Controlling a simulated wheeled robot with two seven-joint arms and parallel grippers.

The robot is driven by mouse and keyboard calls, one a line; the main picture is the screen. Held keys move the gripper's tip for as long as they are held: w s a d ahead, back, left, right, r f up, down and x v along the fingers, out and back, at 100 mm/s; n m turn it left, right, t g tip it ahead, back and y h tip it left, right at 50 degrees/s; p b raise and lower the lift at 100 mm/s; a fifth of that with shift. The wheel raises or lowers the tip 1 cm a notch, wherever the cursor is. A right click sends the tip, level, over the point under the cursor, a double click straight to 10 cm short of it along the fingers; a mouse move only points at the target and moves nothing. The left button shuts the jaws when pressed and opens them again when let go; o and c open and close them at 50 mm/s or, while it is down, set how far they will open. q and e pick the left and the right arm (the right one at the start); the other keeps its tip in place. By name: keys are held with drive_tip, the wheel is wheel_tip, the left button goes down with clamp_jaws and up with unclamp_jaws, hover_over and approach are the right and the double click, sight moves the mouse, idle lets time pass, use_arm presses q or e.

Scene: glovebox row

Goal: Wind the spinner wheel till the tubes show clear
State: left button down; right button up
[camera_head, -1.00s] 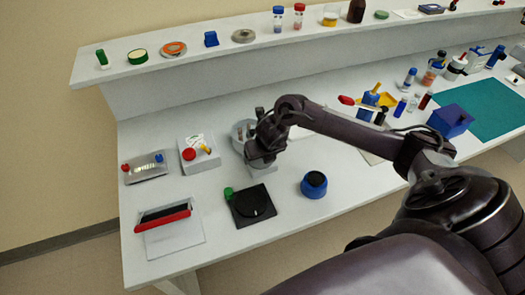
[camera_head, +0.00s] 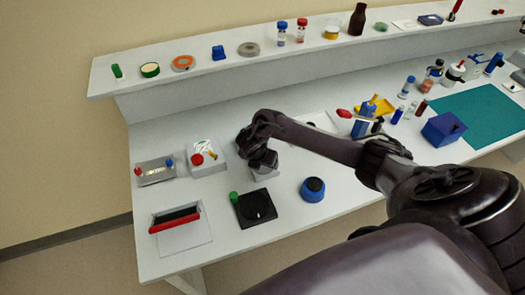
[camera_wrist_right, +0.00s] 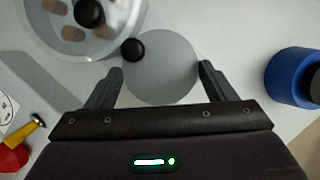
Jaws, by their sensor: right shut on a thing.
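The spinner stands on the bench; its round pale bowl (camera_wrist_right: 100,22) with brownish tubes (camera_wrist_right: 73,34) and a dark centre knob shows at the top left of the right wrist view. The tubes look brown, not clear. Beside the bowl is the flat grey spinner wheel (camera_wrist_right: 160,68) with a small black knob at its edge. My right gripper (camera_wrist_right: 157,72) is shut on the wheel, one finger at each side. In the head view my right gripper (camera_head: 264,163) hides most of the spinner; only its grey base (camera_head: 264,175) shows. My left gripper is not in view.
A blue round pot (camera_head: 313,189) and a black square plate with a dial (camera_head: 256,208) stand in front of the spinner. The shelf (camera_head: 200,76) runs behind.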

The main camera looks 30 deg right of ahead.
drive_tip(key=shift+w+r+m, duration=0.1)
drive_tip(key=shift+m, duration=0.2)
drive_tip(key=o, duration=1)
drive_tip(key=p+v, duration=0.2)
drive_tip(key=v, duration=0.5)
drive_tip(key=shift+a+r, duration=0.25)
drive_tip(key=shift+r, duration=0.05)
